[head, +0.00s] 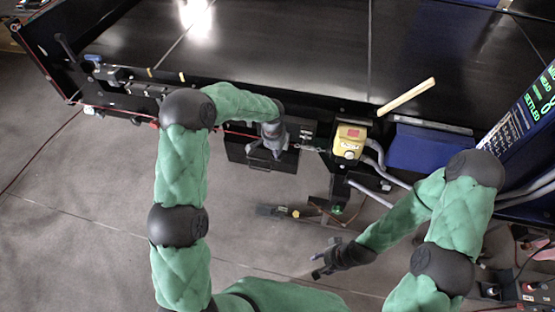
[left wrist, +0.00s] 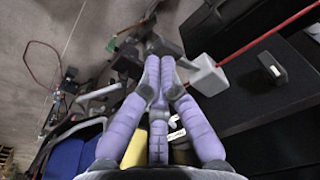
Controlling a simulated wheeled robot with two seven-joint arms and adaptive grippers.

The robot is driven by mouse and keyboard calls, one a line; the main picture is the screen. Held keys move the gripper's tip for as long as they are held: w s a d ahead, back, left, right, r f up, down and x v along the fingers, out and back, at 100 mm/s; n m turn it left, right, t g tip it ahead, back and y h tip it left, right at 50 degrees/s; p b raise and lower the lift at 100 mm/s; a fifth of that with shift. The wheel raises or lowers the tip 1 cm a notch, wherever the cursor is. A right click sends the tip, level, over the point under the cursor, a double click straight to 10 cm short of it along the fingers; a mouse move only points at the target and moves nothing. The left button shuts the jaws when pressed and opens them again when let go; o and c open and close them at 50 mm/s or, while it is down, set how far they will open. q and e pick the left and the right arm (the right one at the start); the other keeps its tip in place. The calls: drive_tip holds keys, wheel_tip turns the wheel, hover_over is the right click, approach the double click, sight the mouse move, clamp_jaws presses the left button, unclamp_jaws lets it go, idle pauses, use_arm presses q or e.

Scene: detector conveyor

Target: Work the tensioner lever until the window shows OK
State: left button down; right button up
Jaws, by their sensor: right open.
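The yellow switch box (head: 350,141) with a red patch hangs at the conveyor's front edge; its window is too small to read. The red cord (head: 232,133) runs along the edge towards it and passes a pale block (left wrist: 207,76) in the left wrist view. My left gripper (head: 274,148) is left of the yellow box, in front of a dark plate. In the left wrist view its purple fingertips (left wrist: 160,68) meet beside the pale block, with nothing visible between them. I cannot make out the lever for certain. My right gripper (head: 322,264) is open, low over the floor.
The dark conveyor top (head: 300,45) lies behind, with a wooden stick (head: 407,96) on it. A blue box (head: 415,146) and grey hoses are right of the yellow box. A screen (head: 535,105) with green text stands at far right. Open floor is at left.

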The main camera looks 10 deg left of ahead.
use_arm(q)
drive_tip(key=shift+f, duration=0.95)
wheel_tip(320, 180, down, 4)
drive_tip(key=b, duration=0.4)
drive_tip(key=shift+f, duration=0.25)
drive_tip(key=shift+r, duration=0.1)
